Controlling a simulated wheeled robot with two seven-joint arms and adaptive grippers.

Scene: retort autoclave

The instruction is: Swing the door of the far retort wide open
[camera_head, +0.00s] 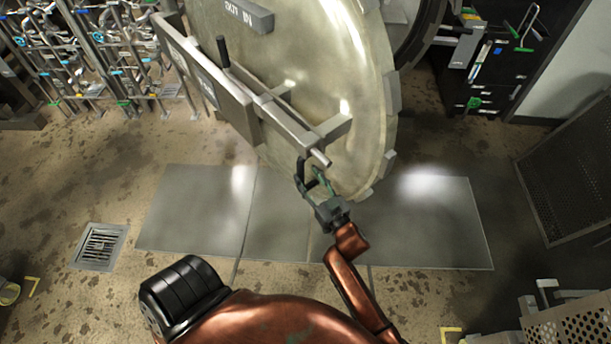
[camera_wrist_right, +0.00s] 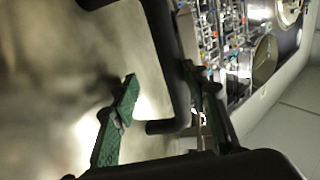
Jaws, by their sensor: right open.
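The round metal retort door (camera_head: 345,80) stands ajar at the top middle of the head view, with the vessel's dark rim (camera_head: 425,35) behind it at right. A latch bar assembly (camera_head: 262,108) runs across the door's face. My right gripper (camera_head: 313,182) is open near the door's lower edge, just below the end of that bar. In the right wrist view, a dark bent handle (camera_wrist_right: 168,75) shows between the green-padded fingers (camera_wrist_right: 160,110) of my right gripper. I cannot tell whether they touch it. My left gripper is not in view.
Pipework with valves (camera_head: 100,55) stands at the upper left. A dark cabinet (camera_head: 490,65) is at the upper right, and a perforated metal panel (camera_head: 575,170) at the right. Flat metal plates (camera_head: 195,215) and a floor drain (camera_head: 99,246) lie on the open floor.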

